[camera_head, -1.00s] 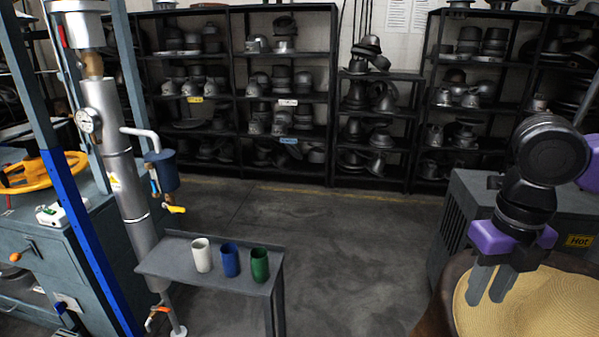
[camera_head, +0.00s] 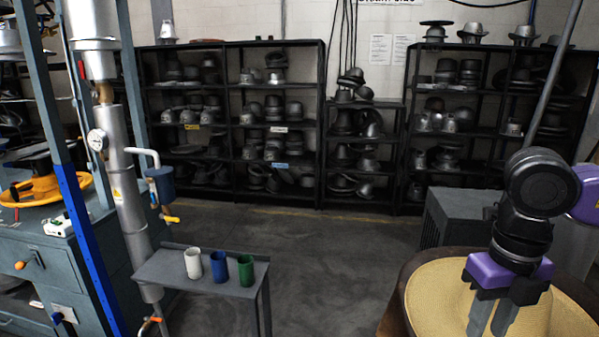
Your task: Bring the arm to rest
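My gripper (camera_head: 492,318) is at the lower right. Its two grey fingers point down and stand apart with a gap between them, and nothing shows in the gap. The fingers overlap a straw hat (camera_head: 430,295) in the picture; I cannot tell whether they touch it. My arm, black with purple parts, rises above the gripper and runs off the right edge.
A small grey table (camera_head: 165,272) holds a white cup (camera_head: 193,264), a blue cup (camera_head: 218,267) and a green cup (camera_head: 246,271). A pipe with a gauge (camera_head: 97,140) stands at left. Shelves of hat moulds (camera_head: 322,120) line the back wall. The middle floor (camera_head: 330,250) is clear.

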